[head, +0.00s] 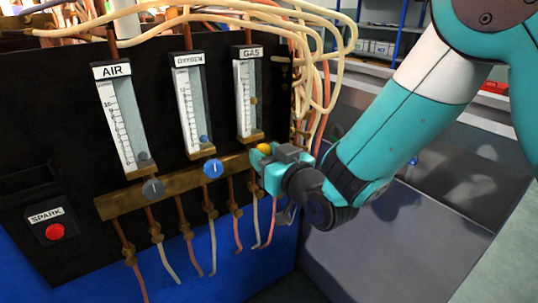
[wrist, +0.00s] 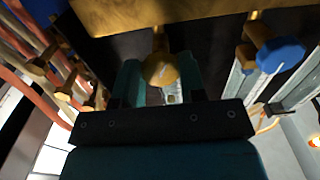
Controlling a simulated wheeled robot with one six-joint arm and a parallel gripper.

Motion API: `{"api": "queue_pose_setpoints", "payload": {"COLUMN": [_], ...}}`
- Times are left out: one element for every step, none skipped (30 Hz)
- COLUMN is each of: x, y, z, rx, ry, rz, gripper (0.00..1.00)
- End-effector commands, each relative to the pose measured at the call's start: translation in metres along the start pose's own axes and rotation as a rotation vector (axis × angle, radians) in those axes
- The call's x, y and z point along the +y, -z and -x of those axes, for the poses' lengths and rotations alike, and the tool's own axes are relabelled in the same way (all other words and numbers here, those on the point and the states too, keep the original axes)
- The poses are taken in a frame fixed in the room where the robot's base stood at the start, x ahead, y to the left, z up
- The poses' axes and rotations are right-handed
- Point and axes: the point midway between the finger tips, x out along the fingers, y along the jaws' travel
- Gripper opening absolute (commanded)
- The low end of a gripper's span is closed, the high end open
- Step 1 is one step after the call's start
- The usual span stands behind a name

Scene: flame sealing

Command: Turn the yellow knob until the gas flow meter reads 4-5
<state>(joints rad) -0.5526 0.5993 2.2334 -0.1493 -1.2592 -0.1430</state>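The yellow knob (head: 264,148) sits below the GAS flow meter (head: 247,95) in the head view, partly hidden by my gripper (head: 265,163). In the wrist view the yellow knob (wrist: 160,71) lies between the two teal fingers of my gripper (wrist: 160,80). Both fingers appear to touch its sides, so the gripper looks shut on it.
The blue knob (head: 213,168) under the OXYGEN meter (head: 193,105) and the grey knob (head: 153,188) under the AIR meter (head: 121,120) are to the left. A red SPARK button (head: 55,231) is lower left. Loose hoses (head: 318,75) hang beside the panel's right edge.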

Motion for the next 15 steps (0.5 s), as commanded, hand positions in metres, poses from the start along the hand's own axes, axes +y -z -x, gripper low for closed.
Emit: {"api": "queue_pose_setpoints", "payload": {"x": [-0.0004,-0.0003,-0.0001,0.0000,0.0001,0.0003,0.0005,0.0006,0.0006,0.0007,0.0009,0.0011,0.0012,0.0013,0.0015], "y": [0.0001,0.0003,0.0007,0.0010,0.0014,0.0017,0.0017,0.0016,0.0014,0.0011,0.0009,0.0006,0.0004,0.0003,0.0001], "z": [0.0000,0.0000,0.0001,0.0001,0.0002,0.0002,0.0003,0.0003,0.0004,0.0005,0.0005,0.0006,0.0006,0.0007,0.0007], "rx": [0.000,0.000,-0.001,-0.001,-0.001,-0.002,-0.002,-0.002,-0.002,-0.002,-0.002,-0.002,-0.001,-0.001,0.000], "ry": [0.001,0.001,0.001,0.000,0.000,0.000,-0.001,-0.001,-0.001,-0.002,-0.002,-0.002,-0.003,-0.003,-0.003], "rz": [-0.002,-0.007,-0.024,-0.048,-0.077,-0.123,-0.158,-0.192,-0.233,-0.258,-0.278,-0.296,-0.302,-0.305,-0.305], "gripper": [0.14,0.14,0.14,0.14,0.14,0.14,0.14,0.14,0.14,0.14,0.14,0.14,0.14,0.14,0.14]}}
